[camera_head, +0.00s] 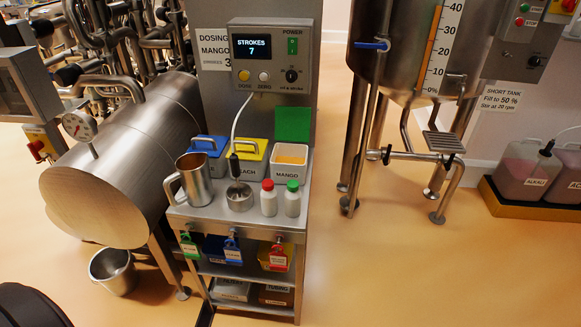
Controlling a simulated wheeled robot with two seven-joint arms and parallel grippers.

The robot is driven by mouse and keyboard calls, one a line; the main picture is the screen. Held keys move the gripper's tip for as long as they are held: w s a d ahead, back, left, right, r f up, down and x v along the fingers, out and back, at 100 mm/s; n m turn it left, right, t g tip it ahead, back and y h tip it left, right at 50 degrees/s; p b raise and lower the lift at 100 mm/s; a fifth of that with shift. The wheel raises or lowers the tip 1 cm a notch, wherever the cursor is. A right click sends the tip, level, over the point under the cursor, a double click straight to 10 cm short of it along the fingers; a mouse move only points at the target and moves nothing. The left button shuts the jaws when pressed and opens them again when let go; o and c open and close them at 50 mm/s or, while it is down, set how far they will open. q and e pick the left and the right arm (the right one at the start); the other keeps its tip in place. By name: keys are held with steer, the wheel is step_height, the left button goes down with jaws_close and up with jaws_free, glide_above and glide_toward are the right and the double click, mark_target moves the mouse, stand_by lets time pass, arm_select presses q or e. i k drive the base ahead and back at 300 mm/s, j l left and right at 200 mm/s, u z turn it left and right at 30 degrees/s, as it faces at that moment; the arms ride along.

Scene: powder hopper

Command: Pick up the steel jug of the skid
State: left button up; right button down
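The steel jug (197,184) stands upright at the left front of the skid's steel top (222,211). Its open mouth faces up and its handle sticks out to the left, a little past the left edge of the top. Nothing holds the jug. Neither of my grippers is in view.
Right of the jug are a steel cup (239,199) with a cable, a red-capped bottle (268,203) and a green-capped bottle (292,204). Behind stand the PEACH bin (247,166) and open MANGO bin (288,172). A horizontal steel tank (120,165) is close on the left.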

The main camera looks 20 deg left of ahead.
mark_target(188, 185)
steer(key=u, duration=1.4)
